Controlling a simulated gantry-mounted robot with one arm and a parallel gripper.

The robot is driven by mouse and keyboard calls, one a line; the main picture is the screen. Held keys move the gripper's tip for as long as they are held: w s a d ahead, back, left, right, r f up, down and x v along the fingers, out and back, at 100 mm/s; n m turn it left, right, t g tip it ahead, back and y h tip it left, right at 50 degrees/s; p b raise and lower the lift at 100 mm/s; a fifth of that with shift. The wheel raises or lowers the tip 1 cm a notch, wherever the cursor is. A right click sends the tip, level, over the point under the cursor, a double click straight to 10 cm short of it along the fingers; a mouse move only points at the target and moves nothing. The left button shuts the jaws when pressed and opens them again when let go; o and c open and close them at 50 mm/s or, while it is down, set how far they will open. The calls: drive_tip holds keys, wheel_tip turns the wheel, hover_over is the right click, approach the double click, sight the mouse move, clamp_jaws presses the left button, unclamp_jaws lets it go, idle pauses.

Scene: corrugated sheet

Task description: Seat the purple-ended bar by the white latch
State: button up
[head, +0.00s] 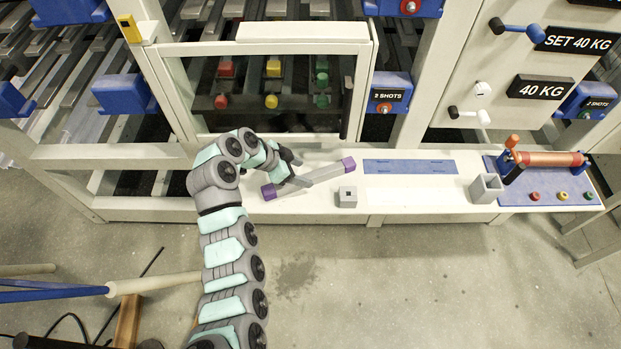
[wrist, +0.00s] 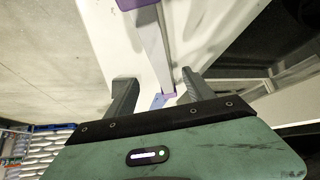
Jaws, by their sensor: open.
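The purple-ended bar (head: 327,173) is a grey bar with a purple block at each end. It lies at a slant on the white ledge in the head view. The white latch (head: 483,117) is a lever with a black knob on the pale panel at right, below the 40 KG sign.
A small grey block (head: 347,197) with a hole stands just right of the bar. A blue strip (head: 410,167) lies on the white ledge (head: 420,193). A grey square holder (head: 486,188) and a copper roller (head: 550,159) are farther right. A framed window (head: 265,48) stands behind my gripper.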

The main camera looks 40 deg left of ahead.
sight(310, 175)
drive_tip(key=shift+w+d+f+b, duration=0.1)
drive_tip(key=shift+w+f+b, duration=0.2)
drive_tip(key=shift+f, duration=0.3)
drive_tip(key=shift+b+x, duration=0.55)
drive_tip(key=shift+x, duration=1.4)
drive_tip(key=shift+r, duration=0.1)
clamp_jaws()
drive_tip(key=shift+w, duration=0.1)
